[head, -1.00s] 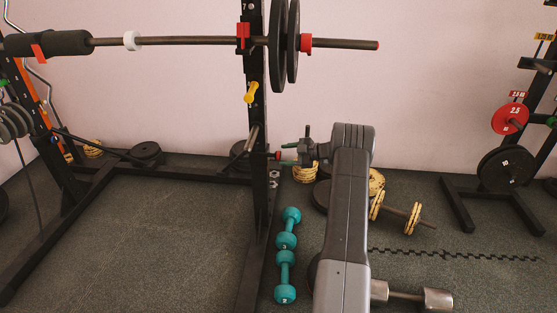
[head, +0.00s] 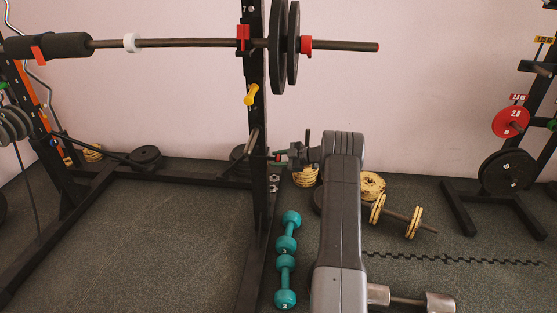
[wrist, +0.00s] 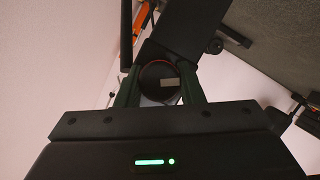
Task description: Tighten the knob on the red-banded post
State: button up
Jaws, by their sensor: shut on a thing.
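The black upright post (head: 258,110) stands left of my arm in the head view, with a red holder (head: 243,36) near its top. A dark round knob (wrist: 153,77) with a thin red ring and a small grey patch sits between my fingers in the wrist view. My gripper (head: 279,156) is shut on this knob at the right side of the post, with a finger on each side. In the head view the knob is small and mostly hidden by the fingers.
A loaded bar (head: 190,42) crosses above my gripper, with black plates (head: 279,45) near the post. A yellow-handled pin (head: 251,95) sticks out higher on the post. Teal dumbbells (head: 286,265) and yellow plates (head: 372,185) lie on the floor.

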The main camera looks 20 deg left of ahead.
jog(key=shift+r, duration=0.1)
jog(key=shift+r+m+g+p, duration=0.1)
jog(key=shift+m+g+p, duration=0.4)
jog(key=shift+p, duration=0.65)
jog(key=m, duration=0.1)
jog(key=m+g+h, duration=0.1)
jog(key=shift+w+f+m, duration=0.1)
jog(key=shift+f+m, duration=0.2)
jog(key=m+g+b, duration=0.2)
jog(key=b, duration=0.1)
jog(key=shift+f, duration=0.15)
jog(key=shift+m+g+b, duration=0.4)
jog(key=shift+m+b, duration=0.2)
jog(key=shift+b, duration=0.5)
jog(key=shift+r+m+b, duration=0.25)
jog(key=shift+m+b, duration=0.05)
jog(key=o, duration=1)
